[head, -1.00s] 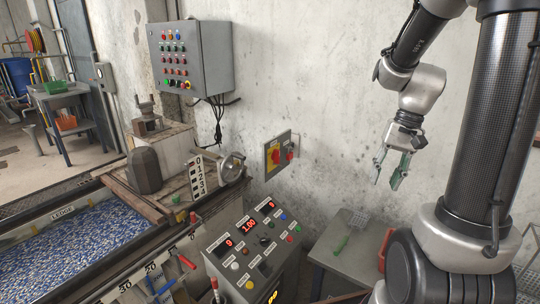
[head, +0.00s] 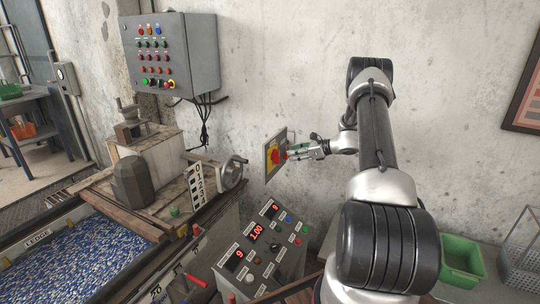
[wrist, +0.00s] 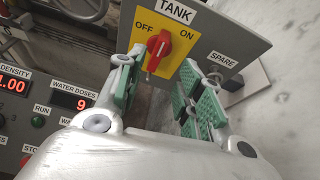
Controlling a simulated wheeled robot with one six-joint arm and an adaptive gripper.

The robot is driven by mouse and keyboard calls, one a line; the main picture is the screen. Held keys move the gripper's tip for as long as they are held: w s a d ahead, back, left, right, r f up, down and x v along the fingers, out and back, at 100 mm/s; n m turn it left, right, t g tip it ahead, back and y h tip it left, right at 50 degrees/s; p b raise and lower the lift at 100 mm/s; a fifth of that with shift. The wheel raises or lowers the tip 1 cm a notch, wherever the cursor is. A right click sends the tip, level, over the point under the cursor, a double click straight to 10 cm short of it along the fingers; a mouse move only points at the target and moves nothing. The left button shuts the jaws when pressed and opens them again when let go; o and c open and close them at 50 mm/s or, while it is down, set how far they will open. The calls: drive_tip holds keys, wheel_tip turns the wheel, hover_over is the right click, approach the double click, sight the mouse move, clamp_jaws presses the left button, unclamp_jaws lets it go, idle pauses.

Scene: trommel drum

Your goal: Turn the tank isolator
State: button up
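The tank isolator is a red rotary knob (wrist: 158,46) on a yellow plate marked OFF on the left and ON on the right, under a TANK label. In the wrist view its handle stands nearly upright, leaning a little, between the two marks. In the head view the knob (head: 277,155) sits on a grey wall panel (head: 268,168). My gripper (wrist: 160,66) is open, with green-padded fingers spread on either side of the knob in the picture. I cannot tell whether they touch it. In the head view my gripper (head: 292,152) is right at the panel.
A SPARE label (wrist: 222,60) marks another switch on the same panel, partly behind my right finger. A control console (head: 262,245) with red displays stands below. A button cabinet (head: 170,55) hangs above left.

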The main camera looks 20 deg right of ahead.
sight(276, 156)
drive_tip(key=shift+m, duration=0.5)
drive_tip(key=x, duration=0.7)
drive_tip(key=shift+w+a, duration=0.25)
drive_tip(key=shift+a, duration=0.15)
clamp_jaws()
